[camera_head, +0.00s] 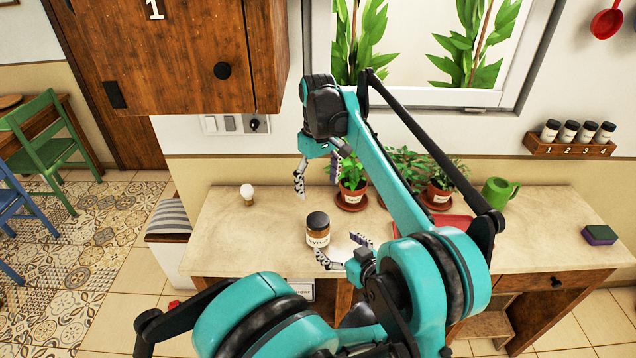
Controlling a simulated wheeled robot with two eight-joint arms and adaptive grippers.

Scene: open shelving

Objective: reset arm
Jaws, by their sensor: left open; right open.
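My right gripper (317,180) hangs above the back part of the counter (232,235), in front of a potted plant. Its fingers are apart and hold nothing. My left gripper (343,253) is lower, near the front edge of the counter. Its fingers are apart and empty, just right of a jar (318,230) with a black lid and a label. The jar stands upright on the counter. My arms hide part of the counter's middle.
Potted plants (352,183) stand along the back, with a green watering can (497,192) to their right. A red tray (455,222) is partly hidden. A sponge (599,235) lies far right. A light bulb (247,194) stands left. A wooden cabinet (185,60) hangs upper left.

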